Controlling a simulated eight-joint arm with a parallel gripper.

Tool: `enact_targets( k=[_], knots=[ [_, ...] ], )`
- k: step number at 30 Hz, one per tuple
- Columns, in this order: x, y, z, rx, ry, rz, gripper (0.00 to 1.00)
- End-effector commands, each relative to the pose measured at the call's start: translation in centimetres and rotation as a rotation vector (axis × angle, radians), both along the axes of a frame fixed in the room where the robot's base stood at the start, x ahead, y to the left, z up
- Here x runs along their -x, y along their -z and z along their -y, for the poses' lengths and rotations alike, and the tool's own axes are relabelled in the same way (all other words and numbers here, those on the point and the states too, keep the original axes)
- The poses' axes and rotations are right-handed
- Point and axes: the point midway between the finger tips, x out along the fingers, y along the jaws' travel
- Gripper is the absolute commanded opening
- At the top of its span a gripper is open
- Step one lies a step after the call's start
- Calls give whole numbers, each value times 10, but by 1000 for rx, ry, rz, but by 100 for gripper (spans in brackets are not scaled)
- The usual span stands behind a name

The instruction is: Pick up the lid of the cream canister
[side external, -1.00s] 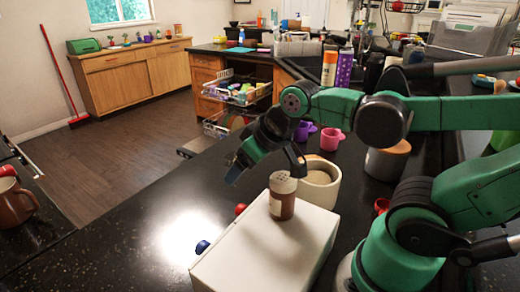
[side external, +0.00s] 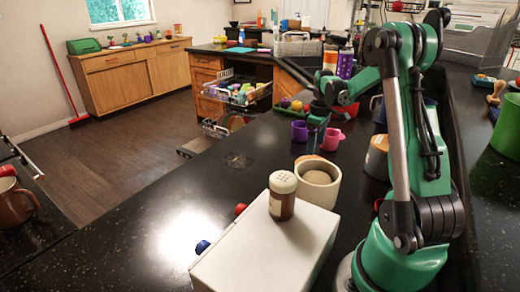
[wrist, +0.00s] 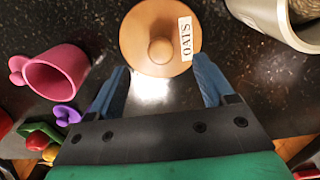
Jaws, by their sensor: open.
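The round wooden lid (wrist: 135,38) with a central knob and a white "OATS" label shows at the top middle of the wrist view. It looks to lie flat on the dark counter. In the side view only a brown edge of it (side external: 309,158) shows behind the open cream canister (side external: 326,191). That canister also shows at the upper right of the wrist view (wrist: 262,14). My gripper (wrist: 160,66) is open and empty, its blue fingers pointing toward the lid's near edge. In the side view my gripper (side external: 317,122) is above the counter by the cups.
A pink cup (side external: 332,139) and a purple cup (side external: 300,131) stand behind the lid. A grey canister with a wooden top (side external: 377,158) stands to the right. A shaker (side external: 282,197) stands on a white box (side external: 262,251) in front.

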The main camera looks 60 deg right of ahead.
Motion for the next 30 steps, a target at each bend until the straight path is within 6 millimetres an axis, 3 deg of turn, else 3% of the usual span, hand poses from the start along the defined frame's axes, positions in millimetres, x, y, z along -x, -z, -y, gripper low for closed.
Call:
enact_targets(
  k=[9, 18, 26, 30],
  knots=[
    [-1, 39, -1, 2, 0, 2, 75],
    [-1, 43, -1, 3, 1, 2, 75],
    [-1, 43, -1, 3, 1, 2, 1],
    [-1, 43, -1, 3, 1, 2, 0]
  ],
)
